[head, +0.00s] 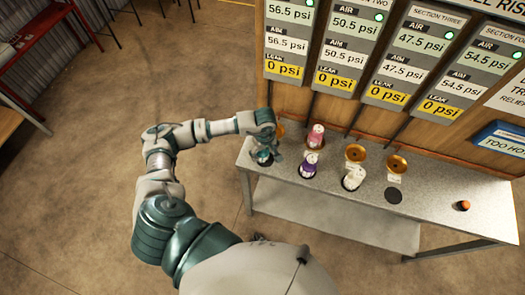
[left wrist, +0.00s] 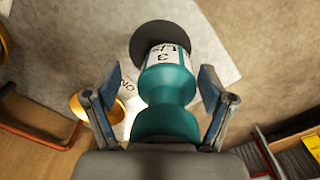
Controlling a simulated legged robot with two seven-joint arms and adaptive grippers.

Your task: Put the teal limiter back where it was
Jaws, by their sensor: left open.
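The teal limiter (head: 263,158) is at the left end of the grey table, partly hidden under my left gripper (head: 266,146) in the head view. In the left wrist view the teal limiter (left wrist: 168,85) shows a white label reading "3 L/s". Its far end is over a black disc (left wrist: 160,35); I cannot tell whether it touches it. My left gripper (left wrist: 160,82) is open, with one finger on each side of the limiter and gaps visible. My right gripper is not in view.
On the table (head: 440,190) are a pink limiter (head: 316,137), a purple limiter (head: 309,165), a white limiter (head: 353,179) and brass cups (head: 397,163). A bare black disc (head: 394,195) and an orange-red ball (head: 463,205) lie to the right. Gauge panels (head: 345,50) rise behind.

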